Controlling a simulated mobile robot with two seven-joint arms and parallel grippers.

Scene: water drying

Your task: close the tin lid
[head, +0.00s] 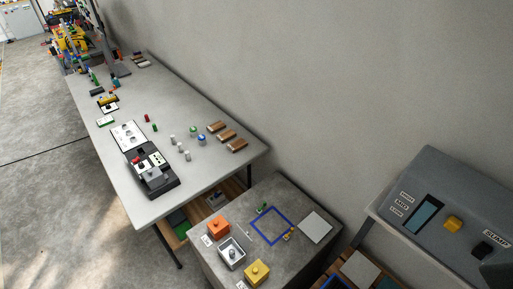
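A silver square tin (231,254) stands on the low grey table at the bottom centre. Its top looks open, with something small and dark inside; details are too small to tell. An orange box (218,228) with a knob on top stands just behind it, and a yellow box (257,272) with a knob stands in front of it to the right. A flat pale square plate (316,227) lies at the table's right side; I cannot tell whether it is a lid. Neither of my grippers is in view.
A blue square outline (270,207) marks the low table (283,184), with small green and yellow items at its edges. A long table (207,104) behind holds a black device (152,176), small cylinders and brown blocks. A grey console (445,210) stands at right.

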